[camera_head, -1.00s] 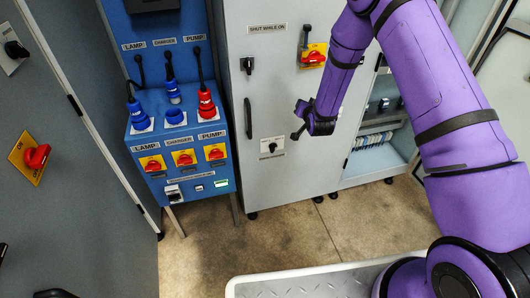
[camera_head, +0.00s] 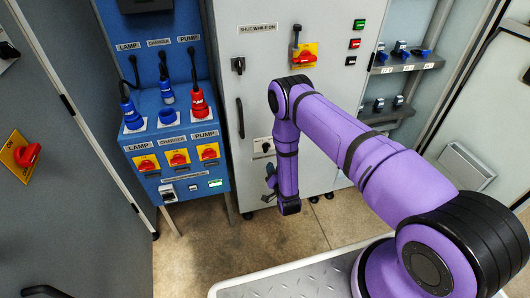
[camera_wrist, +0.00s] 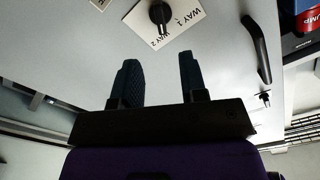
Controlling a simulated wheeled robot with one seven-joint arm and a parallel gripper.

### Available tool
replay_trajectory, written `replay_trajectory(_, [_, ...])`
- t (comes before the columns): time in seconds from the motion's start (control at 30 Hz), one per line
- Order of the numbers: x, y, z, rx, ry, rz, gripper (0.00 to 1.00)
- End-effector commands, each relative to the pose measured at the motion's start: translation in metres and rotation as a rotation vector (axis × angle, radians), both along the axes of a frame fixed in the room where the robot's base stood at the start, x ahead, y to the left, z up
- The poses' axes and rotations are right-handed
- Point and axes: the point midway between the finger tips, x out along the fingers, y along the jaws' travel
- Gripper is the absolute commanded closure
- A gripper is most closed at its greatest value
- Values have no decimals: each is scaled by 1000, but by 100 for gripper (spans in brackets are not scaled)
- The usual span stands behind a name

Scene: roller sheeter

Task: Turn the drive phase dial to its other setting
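The dial is a black knob on a white plate, mounted on the grey cabinet (camera_head: 232,110). In the head view the dial (camera_head: 265,147) is low on the cabinet door, partly beside my arm. In the wrist view the dial (camera_wrist: 160,13) is at the top edge, its plate marked WAY 1 and WAY 2. Which mark it points to is hard to tell. My gripper (camera_wrist: 158,68) is open and empty, with the dial beyond its fingertips and not touching. In the head view my gripper (camera_head: 269,180) is below the dial, small and partly hidden by my arm.
A vertical door handle (camera_head: 240,118) is left of the dial and also shows in the wrist view (camera_wrist: 257,48). A red-and-yellow switch (camera_head: 304,55) is above. A blue panel (camera_head: 150,130) with plugs stands left. Shelves (camera_head: 405,65) are at right.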

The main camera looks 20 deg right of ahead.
Motion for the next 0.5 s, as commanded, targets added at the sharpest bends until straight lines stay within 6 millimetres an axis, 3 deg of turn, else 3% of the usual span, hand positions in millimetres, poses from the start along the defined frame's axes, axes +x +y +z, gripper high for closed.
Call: replay_trajectory(0.5, [82, 0, 2, 0, -2, 0, 61])
